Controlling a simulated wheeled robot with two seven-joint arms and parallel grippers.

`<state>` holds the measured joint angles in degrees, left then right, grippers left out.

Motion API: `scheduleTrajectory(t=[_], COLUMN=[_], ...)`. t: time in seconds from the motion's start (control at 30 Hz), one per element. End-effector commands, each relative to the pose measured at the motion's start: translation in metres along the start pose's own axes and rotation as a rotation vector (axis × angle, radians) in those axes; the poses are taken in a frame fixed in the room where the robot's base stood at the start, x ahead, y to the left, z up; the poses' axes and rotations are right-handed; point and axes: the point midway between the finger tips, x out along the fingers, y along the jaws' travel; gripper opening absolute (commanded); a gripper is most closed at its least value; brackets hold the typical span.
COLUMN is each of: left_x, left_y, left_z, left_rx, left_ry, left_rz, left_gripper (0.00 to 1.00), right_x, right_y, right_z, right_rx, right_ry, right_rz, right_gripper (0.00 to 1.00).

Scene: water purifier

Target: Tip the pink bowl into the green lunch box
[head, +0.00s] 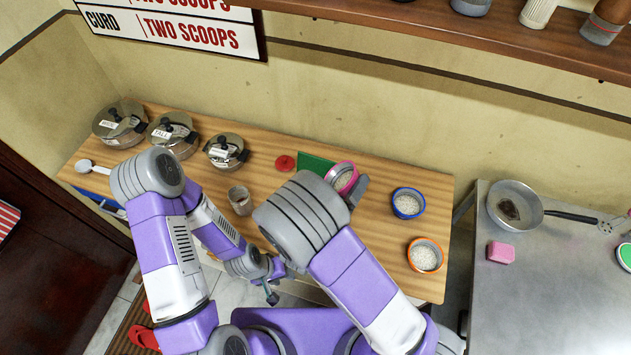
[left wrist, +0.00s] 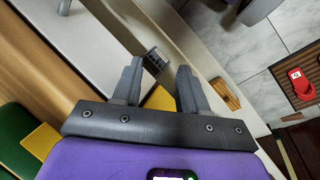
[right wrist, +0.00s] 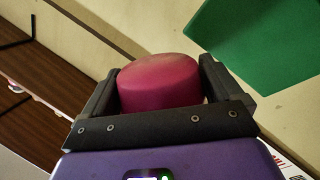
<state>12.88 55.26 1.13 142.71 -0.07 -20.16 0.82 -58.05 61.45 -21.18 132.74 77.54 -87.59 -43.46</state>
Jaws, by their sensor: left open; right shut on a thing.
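The pink bowl (head: 343,176) holds white grains. My right gripper (head: 354,190) is shut on it, above the right part of the wooden table; the bowl looks tilted. In the right wrist view the bowl (right wrist: 160,82) sits between the two fingers. The green lunch box (head: 316,166) is just left of the bowl in the head view, partly hidden by my right arm. It also shows in the right wrist view (right wrist: 268,42), apart from the bowl. My left gripper (head: 270,284) is open and empty by the table's front edge; its fingers stand apart in the left wrist view (left wrist: 155,88).
A blue bowl (head: 408,203) and an orange bowl (head: 425,255) with white grains stand at the table's right. A grey cup (head: 240,200), a red lid (head: 285,162) and labelled pots (head: 174,134) stand left. A metal table (head: 550,270) with a pan (head: 514,206) is further right.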

Motion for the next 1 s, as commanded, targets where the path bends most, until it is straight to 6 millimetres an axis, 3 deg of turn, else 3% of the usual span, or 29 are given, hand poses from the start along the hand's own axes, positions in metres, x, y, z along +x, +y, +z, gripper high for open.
scheduleTrajectory(t=[1.0], left_x=[-0.0093], left_y=[0.0035], left_z=[0.0004], left_rx=[0.0], left_ry=[0.0], left_rz=[0.0], left_gripper=[0.43], right_x=[-0.0006], right_y=[0.003], right_z=[-0.0084], right_rx=[-0.131], right_ry=[0.032], right_rz=[0.023], right_gripper=[0.58])
